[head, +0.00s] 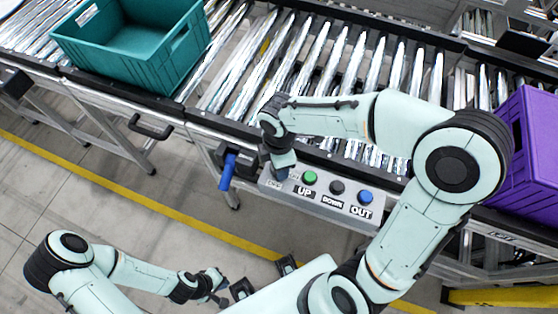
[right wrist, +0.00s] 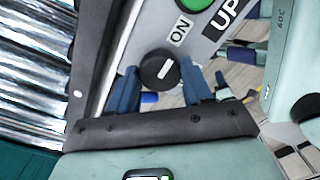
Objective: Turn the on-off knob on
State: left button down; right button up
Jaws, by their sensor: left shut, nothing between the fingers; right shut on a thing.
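The black round on-off knob (right wrist: 160,69) with a short white mark sits on the grey control panel (right wrist: 150,35), beside the "ON" label, in the right wrist view. The white mark is slanted. My right gripper (right wrist: 160,80) has its two blue fingers on either side of the knob and is shut on it. In the head view my right gripper (head: 283,170) comes down on the left end of the panel and hides the knob. My left gripper (head: 221,288) is shut and empty, low over the floor, away from the panel.
The panel also has green (head: 310,178), black (head: 337,188) and blue (head: 365,197) buttons. A blue handle (head: 228,170) stands left of it. Behind is a roller conveyor with a teal crate (head: 130,62) at left and a purple crate (head: 530,150) at right.

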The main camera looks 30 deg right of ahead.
jog(key=o, duration=1)
jog(key=shift+o, duration=0.2)
pick_arm(q)
jog(key=shift+w+r+p, duration=0.4)
jog(key=shift+r+p, duration=0.1)
jog(key=shift+r, duration=0.1)
jog(key=shift+w+r+p, duration=0.4)
jog(key=shift+r+p, duration=0.05)
jog(key=shift+r, duration=0.15)
pick_arm(e)
notch_tip(320, 180, up, 14)
jog(key=shift+f, duration=0.25)
